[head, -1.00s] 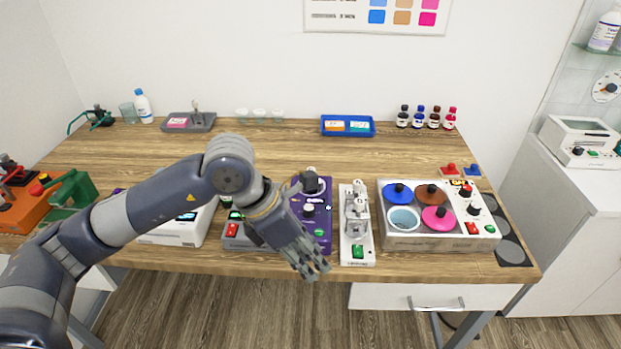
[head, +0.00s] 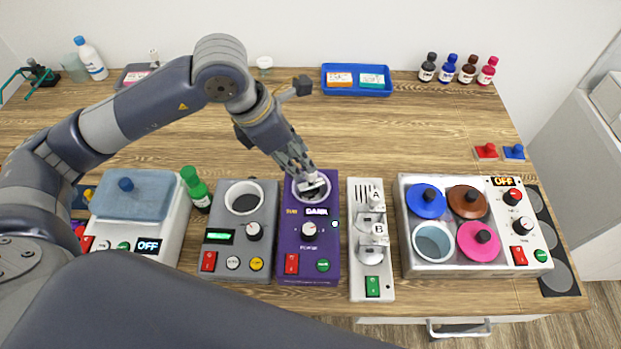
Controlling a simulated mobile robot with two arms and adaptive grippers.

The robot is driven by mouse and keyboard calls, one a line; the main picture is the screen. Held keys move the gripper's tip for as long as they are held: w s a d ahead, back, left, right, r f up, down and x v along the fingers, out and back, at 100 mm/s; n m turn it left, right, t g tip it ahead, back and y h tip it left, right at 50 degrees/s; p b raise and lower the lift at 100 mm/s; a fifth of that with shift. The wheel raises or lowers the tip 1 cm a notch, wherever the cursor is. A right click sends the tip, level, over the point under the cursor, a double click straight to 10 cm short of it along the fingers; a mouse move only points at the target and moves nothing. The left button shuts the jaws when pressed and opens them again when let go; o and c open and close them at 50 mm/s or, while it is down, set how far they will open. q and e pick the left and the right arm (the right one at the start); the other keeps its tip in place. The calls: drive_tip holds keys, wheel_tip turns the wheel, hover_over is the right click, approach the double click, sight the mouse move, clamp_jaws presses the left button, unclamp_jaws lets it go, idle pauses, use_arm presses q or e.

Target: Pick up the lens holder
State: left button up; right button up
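No thing in view is plainly marked as the lens holder, so I cannot tell which it is. My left gripper (head: 308,172) points down at the round well (head: 311,189) at the top of the purple device (head: 310,262). A small pale and dark piece shows at its fingertips, partly hidden by them. I cannot tell whether the fingers are shut on it. To the right is a narrow white stand (head: 371,268) with shiny rounded parts marked A and B. My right gripper is not in view.
A grey device (head: 238,241) with a round opening stands left of the purple one. A white box with colored lids (head: 428,268) is at right. Behind are a blue tray (head: 356,93) and several small bottles (head: 467,70). The tabletop behind the devices is mostly clear.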

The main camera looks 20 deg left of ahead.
sight(311, 178)
use_arm(q)
drive_tip(key=shift+d+f+p, duration=0.15)
drive_tip(key=shift+d+f, duration=0.15)
drive_tip(key=shift+f, duration=0.25)
drive_tip(key=shift+d+f+p, duration=0.15)
drive_tip(key=shift+d+f, duration=0.1)
drive_tip(key=shift+f, duration=0.3)
drive_tip(key=shift+w+d+f, duration=0.1)
drive_tip(key=shift+f, duration=0.25)
drive_tip(key=p+x, duration=0.1)
drive_tip(key=x, duration=0.1)
drive_tip(key=p+x, duration=0.1)
drive_tip(key=x, duration=0.2)
drive_tip(key=shift+a+p, duration=0.2)
drive_tip(key=shift+p, duration=0.1)
drive_tip(key=shift+w+d+f, duration=0.1)
drive_tip(key=shift+f, duration=0.3)
clamp_jaws()
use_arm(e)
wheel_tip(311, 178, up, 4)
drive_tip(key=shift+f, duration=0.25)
